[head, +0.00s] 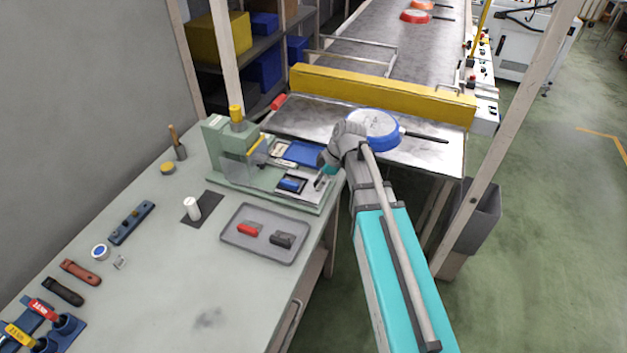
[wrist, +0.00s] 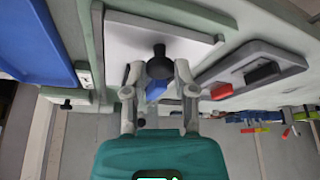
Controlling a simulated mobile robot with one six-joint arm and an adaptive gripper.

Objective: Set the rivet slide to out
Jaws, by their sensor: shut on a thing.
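The pale green rivet fixture (head: 221,138) stands at the right end of the bench. Its rivet slide (head: 312,194) is a light grey plate at the fixture's front right, with a blue piece (head: 291,184) in it. My gripper (head: 325,165) is at the slide's right end. In the wrist view, the slide's black knob (wrist: 158,51) sits between the fingertips of my gripper (wrist: 158,72), which is shut on it. The fingers partly hide the knob's lower part. How far out the slide stands is hard to tell.
A grey tray (head: 233,240) with red and black handles lies in front of the fixture. A blue pan (head: 374,129) rests on the conveyor's metal end plate (head: 435,158), close beside my arm. A yellow barrier (head: 380,92) crosses the conveyor.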

